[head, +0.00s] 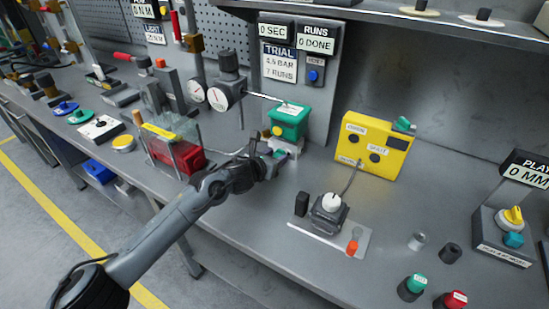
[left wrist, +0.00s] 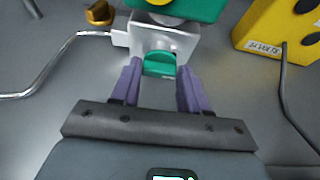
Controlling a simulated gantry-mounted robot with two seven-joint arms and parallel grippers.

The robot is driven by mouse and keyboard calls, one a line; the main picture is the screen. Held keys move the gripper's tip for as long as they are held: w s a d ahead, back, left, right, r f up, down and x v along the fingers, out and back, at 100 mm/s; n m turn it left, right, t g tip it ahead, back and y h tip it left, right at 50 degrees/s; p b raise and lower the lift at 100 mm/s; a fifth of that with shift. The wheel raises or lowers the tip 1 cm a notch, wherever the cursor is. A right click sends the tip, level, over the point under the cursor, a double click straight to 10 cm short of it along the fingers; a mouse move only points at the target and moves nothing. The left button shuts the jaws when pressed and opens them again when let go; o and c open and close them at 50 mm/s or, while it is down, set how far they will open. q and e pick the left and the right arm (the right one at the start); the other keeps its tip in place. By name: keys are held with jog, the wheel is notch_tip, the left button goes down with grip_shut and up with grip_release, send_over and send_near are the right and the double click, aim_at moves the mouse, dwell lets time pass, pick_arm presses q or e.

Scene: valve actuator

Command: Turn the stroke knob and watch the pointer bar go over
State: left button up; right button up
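A green valve actuator box (head: 287,120) sits on a pale metal block (head: 288,143) near the back of the bench. In the left wrist view a green knob (left wrist: 160,64) stands out from the front of that pale block (left wrist: 180,38); I cannot read a label naming it as the stroke knob. My left gripper (head: 279,151) is at the front of the block. Its purple fingers (left wrist: 158,70) are open, one on each side of the knob, with a visible gap on both sides. I cannot make out a pointer bar. My right gripper is not in view.
A yellow box (head: 384,140) stands right of the actuator, its cable running to a grey device with a white knob (head: 331,201). A red block in a clear guard (head: 186,157) is left of my gripper. A panel (head: 296,65) reads 0 sec and 0 done.

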pick_arm(q)
jog(key=shift+c, duration=1.1)
jog(key=shift+h, duration=0.3)
jog(key=shift+w+a+n+g+h+p, duration=0.15)
jog(key=shift+n+g+h+p, duration=0.2)
jog(key=shift+n, duration=0.45)
jog(key=shift+a+f+n+h, duration=0.15)
jog(key=shift+n+h, duration=0.3)
jog(key=shift+n, duration=0.25)
jog(key=shift+w+a+n+g+h, duration=0.1)
jog(key=shift+n+g+h, duration=0.15)
jog(key=shift+n+h, duration=0.45)
jog(key=o, duration=1.1)
jog(key=shift+c, duration=0.2)
